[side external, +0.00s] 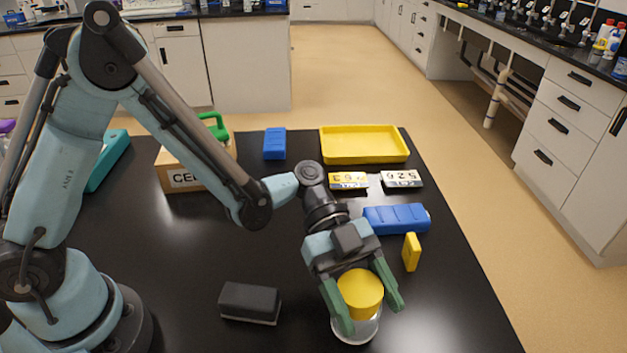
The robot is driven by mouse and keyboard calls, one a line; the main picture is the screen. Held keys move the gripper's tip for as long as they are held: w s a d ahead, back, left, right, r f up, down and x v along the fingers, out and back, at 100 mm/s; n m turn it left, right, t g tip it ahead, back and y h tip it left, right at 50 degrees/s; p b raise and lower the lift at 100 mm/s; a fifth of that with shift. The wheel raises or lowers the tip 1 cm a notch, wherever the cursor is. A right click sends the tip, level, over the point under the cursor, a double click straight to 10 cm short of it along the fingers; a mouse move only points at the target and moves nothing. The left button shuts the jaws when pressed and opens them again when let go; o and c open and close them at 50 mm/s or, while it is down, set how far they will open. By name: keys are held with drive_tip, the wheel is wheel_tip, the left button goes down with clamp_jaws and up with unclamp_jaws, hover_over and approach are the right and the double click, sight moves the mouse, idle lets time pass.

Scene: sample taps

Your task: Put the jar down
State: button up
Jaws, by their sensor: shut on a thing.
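The jar (358,331) is clear with a yellow lid (360,292). It is upright near the front of the black table, at the lower middle of the side external view. My gripper (373,313) points down over it, with one green finger on each side of the lid and upper body. It is shut on the jar. The fingers hide parts of the jar's sides. I cannot tell whether the jar's base touches the table.
A black eraser-like block (250,302) lies left of the jar. A yellow block (411,252) and a blue block (397,218) are behind it to the right. Farther back are two numbered plates (402,179), a yellow tray (364,158), a small blue block (275,143) and a cardboard box (184,179).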

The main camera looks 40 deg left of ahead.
drive_tip(key=shift+f, duration=0.75)
drive_tip(key=shift+f, duration=0.15)
drive_tip(key=o, duration=1)
drive_tip(key=shift+o, duration=0.2)
